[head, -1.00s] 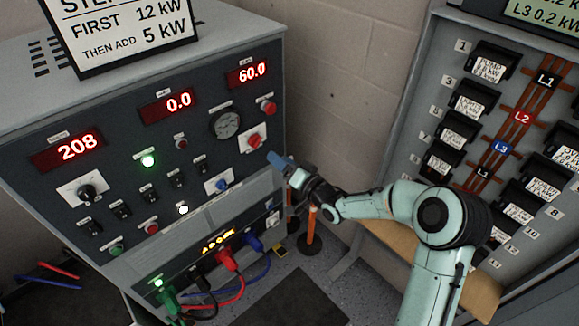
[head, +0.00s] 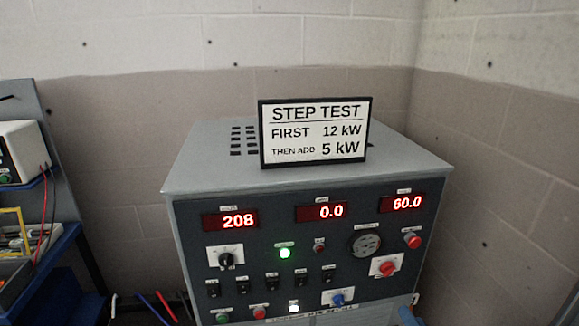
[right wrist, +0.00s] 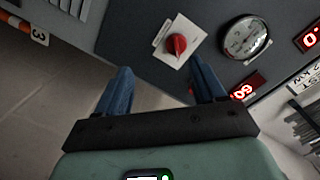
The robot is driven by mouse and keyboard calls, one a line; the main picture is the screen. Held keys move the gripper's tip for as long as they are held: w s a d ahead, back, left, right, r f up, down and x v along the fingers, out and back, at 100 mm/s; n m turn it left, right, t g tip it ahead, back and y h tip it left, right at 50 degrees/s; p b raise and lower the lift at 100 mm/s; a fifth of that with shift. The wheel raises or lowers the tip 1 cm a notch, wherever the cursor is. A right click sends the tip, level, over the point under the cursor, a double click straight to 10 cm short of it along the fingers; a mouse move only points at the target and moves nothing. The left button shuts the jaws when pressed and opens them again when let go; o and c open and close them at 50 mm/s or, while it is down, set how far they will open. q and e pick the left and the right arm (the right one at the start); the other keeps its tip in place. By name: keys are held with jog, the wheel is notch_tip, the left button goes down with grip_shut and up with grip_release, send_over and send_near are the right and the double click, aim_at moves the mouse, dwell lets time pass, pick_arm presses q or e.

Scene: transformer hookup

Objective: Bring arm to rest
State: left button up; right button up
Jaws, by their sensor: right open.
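My right gripper (right wrist: 163,84) is open and empty in the right wrist view, its two blue fingers spread apart. Its fingers point toward the grey test cabinet's front, close to a red rotary knob (right wrist: 177,45) on a white plate. In the head view only a small part of my right gripper (head: 409,314) shows at the bottom edge, beside the cabinet's lower right. The rest of the right arm is out of that view. My left gripper is in neither view.
The grey cabinet (head: 305,238) has displays reading 208, 0.0 and 60.0, with green and white lamps lit. A step test sign (head: 315,132) stands on top. A gauge (right wrist: 245,38) is near the knob. Blue shelving (head: 45,250) with equipment stands at left.

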jog(key=s+a+f+g+y+p, duration=0.1)
jog(key=s+a+f+g, duration=0.3)
jog(key=f, duration=0.4)
jog(key=s+a+f+n+g+p, duration=0.1)
jog(key=s+a+f+g+p, duration=0.1)
jog(key=s+a+f, duration=0.35)
jog(key=s+a+f+g+y+p, duration=0.15)
jog(key=a+f+g, duration=0.35)
jog(key=f, duration=0.5)
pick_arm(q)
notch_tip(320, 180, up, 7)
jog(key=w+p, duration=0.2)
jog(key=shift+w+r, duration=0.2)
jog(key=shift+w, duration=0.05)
pick_arm(e)
jog(key=s+a+f+n+g, duration=0.1)
jog(key=s+a+f+g, duration=0.1)
jog(key=s, duration=0.5)
jog(key=s+a+f+n+g, duration=0.1)
jog(key=s+a+g, duration=0.1)
jog(key=s, duration=0.5)
jog(key=s+a+f+n+g, duration=0.1)
jog(key=s+a+f+g, duration=0.1)
jog(key=s, duration=0.5)
jog(key=a+g, duration=0.1)
jog(key=a, duration=0.1)
jog(key=shift+s+a+f+n, duration=0.25)
jog(key=shift+a+f+n, duration=0.05)
jog(key=shift+a+n, duration=0.1)
